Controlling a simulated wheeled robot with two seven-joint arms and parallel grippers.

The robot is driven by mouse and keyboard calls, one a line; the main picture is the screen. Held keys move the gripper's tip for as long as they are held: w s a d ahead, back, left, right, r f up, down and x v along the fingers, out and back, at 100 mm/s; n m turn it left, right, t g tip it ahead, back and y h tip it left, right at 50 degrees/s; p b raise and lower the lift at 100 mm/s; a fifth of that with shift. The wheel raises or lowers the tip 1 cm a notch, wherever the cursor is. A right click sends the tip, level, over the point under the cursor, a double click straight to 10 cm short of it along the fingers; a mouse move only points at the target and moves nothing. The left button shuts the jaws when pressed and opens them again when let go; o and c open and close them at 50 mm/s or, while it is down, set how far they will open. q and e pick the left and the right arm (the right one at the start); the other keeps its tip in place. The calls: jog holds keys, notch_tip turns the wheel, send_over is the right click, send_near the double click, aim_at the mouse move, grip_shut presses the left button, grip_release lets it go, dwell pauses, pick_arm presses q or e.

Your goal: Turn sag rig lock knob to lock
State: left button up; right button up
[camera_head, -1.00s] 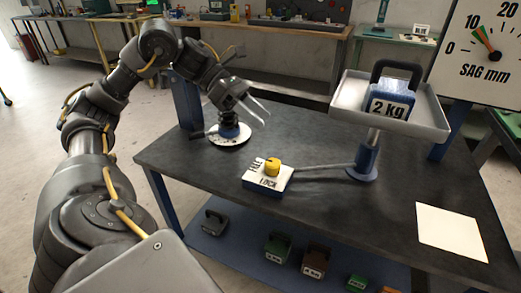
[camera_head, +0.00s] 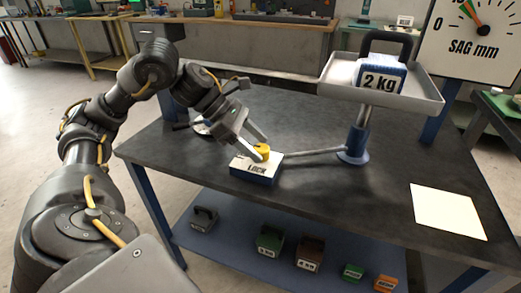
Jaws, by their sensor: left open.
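The yellow lock knob (camera_head: 264,151) sits on top of a small white and blue block (camera_head: 258,174) on the dark table; the word LOCK shows on the block's front. My left gripper (camera_head: 262,149) is open at the knob, its fingers reaching down from the upper left. One finger is behind the knob and the other at its left front; I cannot tell whether they touch it. The gripper covers the block's left top, so any marking there is hidden. My right gripper is not in view.
A tray (camera_head: 340,83) on a blue post (camera_head: 357,142) holds a 2 kg weight (camera_head: 378,76); a rod joins post and block. A sag dial (camera_head: 476,30) stands behind. Paper (camera_head: 447,211) lies on the right. Several weights rest on the lower shelf (camera_head: 237,245).

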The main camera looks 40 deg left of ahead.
pick_arm(q)
jog(key=shift+x, duration=1.05)
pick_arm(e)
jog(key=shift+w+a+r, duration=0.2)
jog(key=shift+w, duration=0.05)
pick_arm(q)
jog(key=c, duration=1)
